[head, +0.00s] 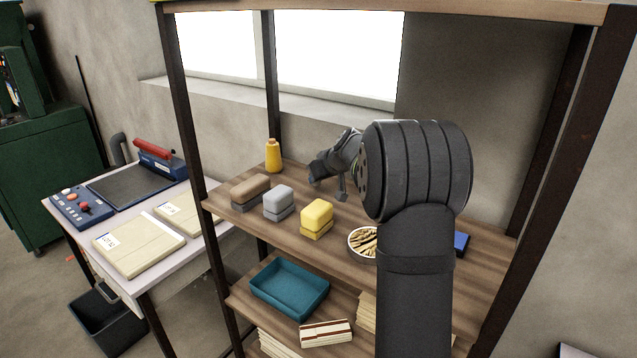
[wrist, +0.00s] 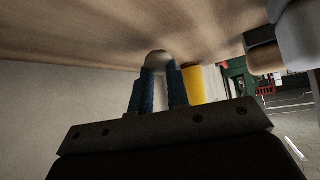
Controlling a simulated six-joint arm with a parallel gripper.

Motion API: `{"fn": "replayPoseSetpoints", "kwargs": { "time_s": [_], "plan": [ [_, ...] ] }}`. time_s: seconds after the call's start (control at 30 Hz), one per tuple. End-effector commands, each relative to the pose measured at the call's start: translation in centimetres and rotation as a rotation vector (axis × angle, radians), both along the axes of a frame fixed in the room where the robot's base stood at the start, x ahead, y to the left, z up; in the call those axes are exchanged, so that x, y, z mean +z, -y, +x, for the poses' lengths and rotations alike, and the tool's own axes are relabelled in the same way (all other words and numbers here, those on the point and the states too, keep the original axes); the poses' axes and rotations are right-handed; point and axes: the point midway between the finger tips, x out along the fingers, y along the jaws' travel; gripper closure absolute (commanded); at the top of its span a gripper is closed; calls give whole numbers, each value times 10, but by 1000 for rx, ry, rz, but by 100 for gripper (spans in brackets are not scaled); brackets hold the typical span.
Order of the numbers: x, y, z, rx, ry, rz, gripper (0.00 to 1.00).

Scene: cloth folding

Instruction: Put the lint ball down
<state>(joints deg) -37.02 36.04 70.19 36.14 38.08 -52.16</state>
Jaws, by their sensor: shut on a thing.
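The lint ball (wrist: 158,58) is a small pale grey round thing between my fingertips in the wrist view. My gripper (wrist: 160,72) has two blue fingers and is shut on it. The ball is close to the wooden shelf board (wrist: 70,30), which lies at the top of this tilted view; I cannot tell whether it touches. In the head view my gripper (head: 326,188) is over the back of the upper shelf (head: 290,240), right of the yellow bottle. The ball cannot be made out there.
The yellow bottle (head: 273,156) stands left of my gripper. Brown (head: 250,190), grey (head: 279,203) and yellow (head: 317,219) two-part blocks stand along the front. A round dish of sticks (head: 363,243) is partly behind my arm. A blue object (head: 461,243) lies at right.

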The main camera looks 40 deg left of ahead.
Motion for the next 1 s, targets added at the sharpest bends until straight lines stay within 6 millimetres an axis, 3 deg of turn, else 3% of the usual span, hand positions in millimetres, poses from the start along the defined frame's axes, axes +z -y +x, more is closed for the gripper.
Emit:
{"fn": "replayPoseSetpoints", "kwargs": {
  "time_s": [0.1, 0.3, 0.33, 0.43, 0.77, 1.0],
  "plan": [
    [-16, 0, 0, -1, -1, -1, 100],
    [-18, 0, 0, 1, 1, 0, 100],
    [-19, 0, 0, 1, 1, 0, 81],
    [-18, 0, 0, 1, 1, 0, 63],
    [-16, 2, 0, 0, 2, 0, 63],
    [8, 24, -8, -2, 3, 3, 63]
  ]
}}
